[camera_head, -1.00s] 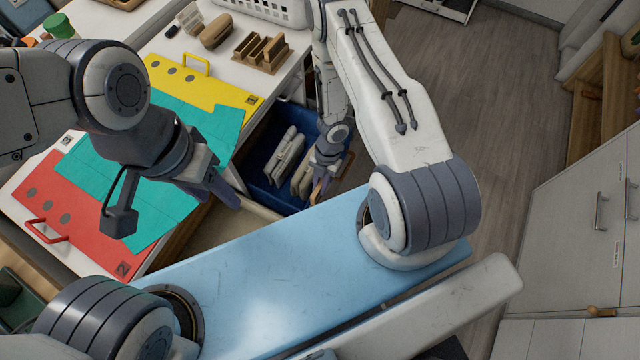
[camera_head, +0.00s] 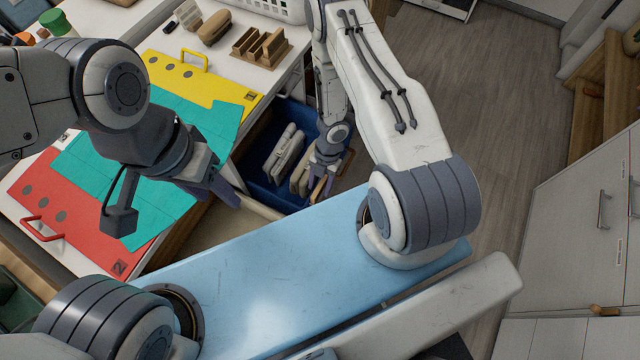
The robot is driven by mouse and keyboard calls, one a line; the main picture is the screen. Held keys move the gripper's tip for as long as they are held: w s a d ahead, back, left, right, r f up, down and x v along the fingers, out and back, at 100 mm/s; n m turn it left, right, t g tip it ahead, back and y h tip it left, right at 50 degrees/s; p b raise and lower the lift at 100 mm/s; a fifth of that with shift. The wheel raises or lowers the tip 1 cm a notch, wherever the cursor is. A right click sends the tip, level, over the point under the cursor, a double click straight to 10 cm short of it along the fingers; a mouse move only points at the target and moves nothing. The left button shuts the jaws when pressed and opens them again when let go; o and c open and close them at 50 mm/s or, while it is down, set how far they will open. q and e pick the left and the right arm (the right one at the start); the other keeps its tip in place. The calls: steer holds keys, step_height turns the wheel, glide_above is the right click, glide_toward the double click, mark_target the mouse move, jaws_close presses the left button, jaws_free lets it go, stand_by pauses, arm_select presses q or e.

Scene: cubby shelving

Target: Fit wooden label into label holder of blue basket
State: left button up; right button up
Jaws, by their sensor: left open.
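The blue basket (camera_head: 258,164) is below the table edge at the centre, with pale folded items (camera_head: 285,150) inside; my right arm covers part of it. My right gripper (camera_head: 318,188) points down at the basket's right front side. A thin tan piece shows beside its fingers (camera_head: 330,186); I cannot tell whether it is the wooden label or whether the fingers grip it. The label holder cannot be made out. My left gripper (camera_head: 224,190) is open, left of the basket near the table's front edge, and nothing shows between its fingers.
The white table holds a yellow board (camera_head: 215,86), a teal sheet (camera_head: 85,165), a red board (camera_head: 62,205) and a slotted wooden rack (camera_head: 262,48). A white crate (camera_head: 270,8) stands behind. Floor on the right is clear up to grey cabinets (camera_head: 590,220).

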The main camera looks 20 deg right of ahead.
steer(key=p+v, duration=0.2)
steer(key=v, duration=0.8)
steer(key=shift+w+d+r+p, duration=0.1)
steer(key=shift+r+p, duration=0.1)
steer(key=shift+p, duration=0.2)
